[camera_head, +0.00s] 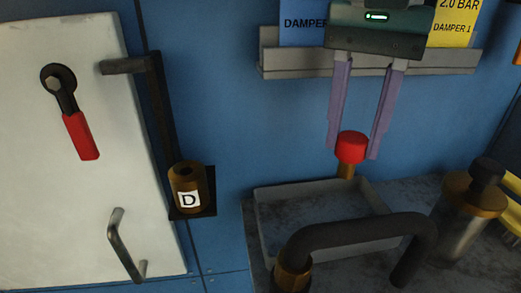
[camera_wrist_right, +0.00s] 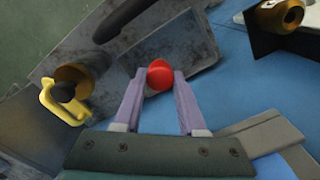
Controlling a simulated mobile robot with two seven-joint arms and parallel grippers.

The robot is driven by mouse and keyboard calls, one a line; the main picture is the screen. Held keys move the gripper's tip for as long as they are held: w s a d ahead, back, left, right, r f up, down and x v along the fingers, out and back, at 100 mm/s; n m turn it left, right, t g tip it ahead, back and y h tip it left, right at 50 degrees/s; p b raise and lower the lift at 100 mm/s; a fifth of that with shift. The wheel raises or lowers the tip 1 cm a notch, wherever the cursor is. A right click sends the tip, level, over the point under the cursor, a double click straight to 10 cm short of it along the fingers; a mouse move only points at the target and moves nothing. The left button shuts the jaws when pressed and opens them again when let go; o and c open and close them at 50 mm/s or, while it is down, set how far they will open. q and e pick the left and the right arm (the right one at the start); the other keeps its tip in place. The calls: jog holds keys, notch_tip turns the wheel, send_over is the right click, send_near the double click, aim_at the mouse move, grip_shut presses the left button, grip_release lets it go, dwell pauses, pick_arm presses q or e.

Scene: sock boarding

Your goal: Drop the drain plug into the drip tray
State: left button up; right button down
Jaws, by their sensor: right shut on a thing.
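The drain plug (camera_head: 351,147), with a red cap and a short brass stem, is held between the fingertips of my right gripper (camera_head: 353,153). The stem points down over the back part of the grey drip tray (camera_head: 290,213), above its floor. In the right wrist view the red cap of the plug (camera_wrist_right: 159,75) sits between the two lilac fingers, with the tray (camera_wrist_right: 195,42) behind it. My left gripper is not in view.
A dark curved pipe (camera_head: 350,230) with a brass collar crosses the tray's front. A brass-topped cylinder (camera_head: 465,205) stands right of it. A brass fitting marked D (camera_head: 188,184) and a white panel (camera_head: 30,200) with a red-handled lever (camera_head: 80,135) are at left. A label rail (camera_head: 290,63) runs behind.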

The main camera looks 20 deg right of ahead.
notch_tip(320, 180, down, 10)
jog(key=shift+f, duration=0.1)
jog(key=shift+d, duration=0.1)
jog(key=shift+f+b, duration=0.5)
jog(key=shift+b, duration=0.35)
jog(key=shift+c, duration=2.4)
grip_release()
jog(key=shift+r, duration=0.1)
